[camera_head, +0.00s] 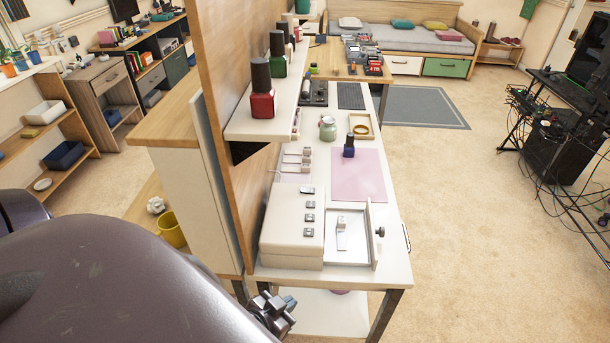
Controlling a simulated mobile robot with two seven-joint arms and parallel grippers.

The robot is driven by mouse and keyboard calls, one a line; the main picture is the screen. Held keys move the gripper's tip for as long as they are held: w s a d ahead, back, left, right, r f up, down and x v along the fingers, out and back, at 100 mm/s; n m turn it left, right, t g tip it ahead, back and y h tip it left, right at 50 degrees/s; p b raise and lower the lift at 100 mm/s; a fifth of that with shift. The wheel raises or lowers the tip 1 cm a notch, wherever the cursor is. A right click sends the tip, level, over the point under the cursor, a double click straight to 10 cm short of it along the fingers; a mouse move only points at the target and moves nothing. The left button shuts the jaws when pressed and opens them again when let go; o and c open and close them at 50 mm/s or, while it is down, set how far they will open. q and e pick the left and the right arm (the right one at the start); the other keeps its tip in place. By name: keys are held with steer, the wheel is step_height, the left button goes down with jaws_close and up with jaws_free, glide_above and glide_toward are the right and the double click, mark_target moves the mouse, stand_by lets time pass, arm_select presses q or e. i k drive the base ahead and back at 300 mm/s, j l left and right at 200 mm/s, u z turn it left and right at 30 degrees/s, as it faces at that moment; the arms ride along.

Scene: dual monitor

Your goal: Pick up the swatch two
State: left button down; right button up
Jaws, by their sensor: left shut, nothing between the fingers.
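The desk (385,215) runs away from me. On it stands a pale box (292,245) with several small dark-topped pieces (309,204) in a row on top, which look like swatches. I cannot tell which one is swatch two. More small white pieces (290,159) stand behind the box. My dark left arm fills the lower left. My left gripper (276,313) is small in view, below and in front of the desk's near edge, shut and apart from the pieces. My right gripper is not in view.
An open tray (355,247) with a small white block adjoins the box. A shelf with a red bottle (262,92) overhangs the desk's left. Clear floor (470,250) lies right.

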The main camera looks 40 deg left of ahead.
mark_target(341, 231)
steer(key=k+j+u, duration=0.2)
steer(key=u, duration=0.15)
steer(key=k+j+u, duration=0.1)
steer(key=j+u, duration=0.25)
steer(key=i+j+u, duration=0.1)
steer(key=j+u, duration=0.25)
steer(key=j, duration=0.55)
steer(key=i, duration=0.2)
